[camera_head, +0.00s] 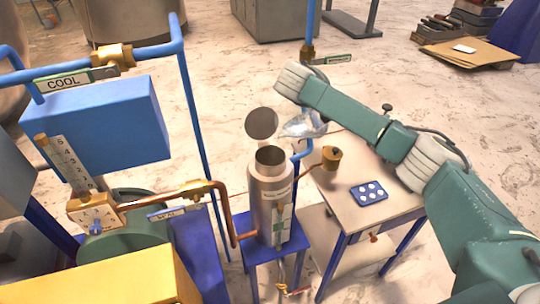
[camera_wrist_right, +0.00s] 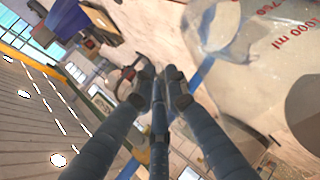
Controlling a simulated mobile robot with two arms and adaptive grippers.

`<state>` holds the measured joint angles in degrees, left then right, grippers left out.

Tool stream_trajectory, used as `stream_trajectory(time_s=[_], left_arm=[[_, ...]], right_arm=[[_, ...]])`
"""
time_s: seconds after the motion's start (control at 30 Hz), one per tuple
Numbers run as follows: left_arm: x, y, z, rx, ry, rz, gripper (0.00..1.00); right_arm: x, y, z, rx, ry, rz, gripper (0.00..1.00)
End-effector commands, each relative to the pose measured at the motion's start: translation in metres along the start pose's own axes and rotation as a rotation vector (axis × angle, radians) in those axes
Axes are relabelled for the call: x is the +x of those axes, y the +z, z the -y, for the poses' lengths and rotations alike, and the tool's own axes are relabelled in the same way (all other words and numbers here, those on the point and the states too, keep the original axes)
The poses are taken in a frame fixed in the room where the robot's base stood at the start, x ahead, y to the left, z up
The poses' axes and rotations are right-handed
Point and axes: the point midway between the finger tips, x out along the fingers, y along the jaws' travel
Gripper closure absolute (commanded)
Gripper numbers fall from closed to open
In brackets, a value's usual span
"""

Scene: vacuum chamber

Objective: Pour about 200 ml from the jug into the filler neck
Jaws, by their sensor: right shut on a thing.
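The filler neck is the open round mouth (camera_head: 270,156) of an upright steel cylinder (camera_head: 268,205), with its round lid (camera_head: 262,123) standing open behind it. The clear jug (camera_head: 303,125) is beside and slightly above the mouth, to its right, and looks tilted. The right wrist view shows its clear wall with red marks, including "1000 ml" (camera_wrist_right: 285,35). My right gripper (camera_wrist_right: 163,90) has its fingers close together on the jug, seemingly at its handle; its fingers are hard to make out in the head view. I cannot see the liquid level or any stream. My left gripper is not in view.
A small table (camera_head: 340,205) at the right holds a blue tray with white round pieces (camera_head: 369,193) and a brass cup (camera_head: 332,157). A copper pipe (camera_head: 222,195) and a blue box (camera_head: 105,122) stand left of the cylinder. A blue vertical pipe (camera_head: 310,30) rises behind the jug.

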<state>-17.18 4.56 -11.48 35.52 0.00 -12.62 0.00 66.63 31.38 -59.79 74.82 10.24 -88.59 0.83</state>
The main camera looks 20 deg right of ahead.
Motion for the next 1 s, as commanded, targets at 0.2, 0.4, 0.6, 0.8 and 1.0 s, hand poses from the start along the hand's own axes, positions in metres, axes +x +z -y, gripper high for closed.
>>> stream_trajectory(time_s=[0.2, 0.4, 0.6, 0.8, 1.0], left_arm=[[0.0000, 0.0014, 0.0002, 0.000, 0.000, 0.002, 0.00], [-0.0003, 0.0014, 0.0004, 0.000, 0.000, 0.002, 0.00], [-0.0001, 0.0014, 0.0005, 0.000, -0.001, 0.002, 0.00], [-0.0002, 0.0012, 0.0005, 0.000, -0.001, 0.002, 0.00], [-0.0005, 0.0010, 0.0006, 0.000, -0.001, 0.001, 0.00]], right_arm=[[-0.0034, -0.0020, -0.0035, -0.005, 0.022, -0.002, 1.00], [-0.0044, -0.0019, -0.0042, -0.006, 0.027, -0.001, 1.00], [-0.0052, -0.0022, -0.0043, -0.007, 0.032, -0.001, 1.00], [-0.0062, -0.0026, -0.0047, -0.010, 0.038, -0.001, 1.00], [-0.0084, -0.0031, -0.0053, -0.015, 0.050, 0.000, 1.00]])
